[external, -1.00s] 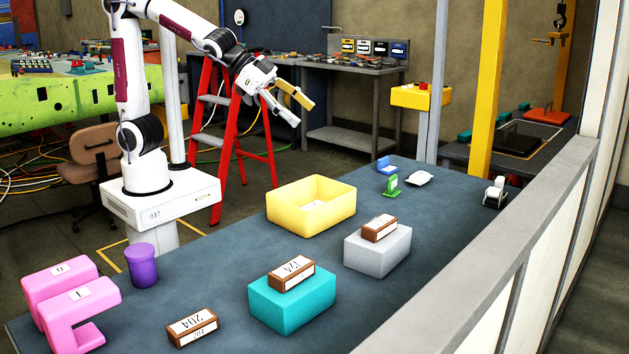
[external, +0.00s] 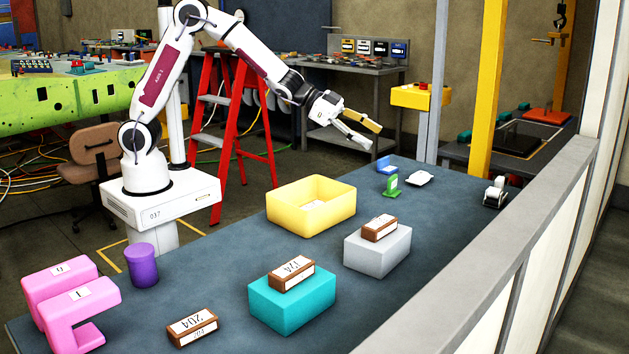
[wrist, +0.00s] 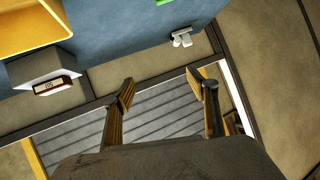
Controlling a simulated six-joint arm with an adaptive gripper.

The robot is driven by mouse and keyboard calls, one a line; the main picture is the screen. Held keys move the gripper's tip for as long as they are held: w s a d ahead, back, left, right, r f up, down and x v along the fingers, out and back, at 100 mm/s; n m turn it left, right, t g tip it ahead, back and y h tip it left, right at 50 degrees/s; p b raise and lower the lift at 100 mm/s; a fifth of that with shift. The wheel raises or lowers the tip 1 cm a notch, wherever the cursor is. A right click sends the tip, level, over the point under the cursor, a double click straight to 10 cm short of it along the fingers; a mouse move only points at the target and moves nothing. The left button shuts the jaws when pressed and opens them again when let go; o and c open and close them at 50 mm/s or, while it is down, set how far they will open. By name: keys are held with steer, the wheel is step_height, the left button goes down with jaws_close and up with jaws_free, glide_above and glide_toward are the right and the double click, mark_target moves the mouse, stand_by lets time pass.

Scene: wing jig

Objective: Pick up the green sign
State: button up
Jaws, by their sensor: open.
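The green sign (external: 391,185) is a small upright piece near the far end of the blue-grey table in the external view. In the wrist view only a sliver of green (wrist: 165,2) shows at the top edge, probably the sign. My gripper (external: 374,136) is open and empty, in the air above and a little left of the sign, apart from it. In the wrist view its two fingers (wrist: 167,88) stand wide apart with nothing between them.
Close to the sign are a blue piece (external: 385,164) and a white object (external: 419,178). A yellow bin (external: 276,214), a grey block (external: 372,254) with a labelled brown block (external: 380,229), and a teal block (external: 290,308) stand nearer. A low wall (external: 510,240) runs along the right.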

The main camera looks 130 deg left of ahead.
steer(key=a+f, duration=0.5)
steer(key=f, duration=0.1)
steer(key=t+h, duration=0.2)
glide_toward(392, 181)
steer(key=a, duration=0.1)
steer(key=w+a, duration=0.1)
steer(key=a, duration=0.1)
steer(key=shift+w+f, duration=0.2)
steer(key=shift+f, duration=0.05)
steer(key=shift+s+a+f+h, duration=0.2)
steer(key=shift+f+h, duration=0.1)
steer(key=shift+f, duration=0.1)
steer(key=shift+d, duration=0.1)
steer(key=shift+x, duration=1.3)
steer(key=shift+d+x, duration=0.15)
steer(key=shift+x, duration=0.65)
steer(key=shift+d+x, duration=0.1)
steer(key=shift+x, duration=1.75)
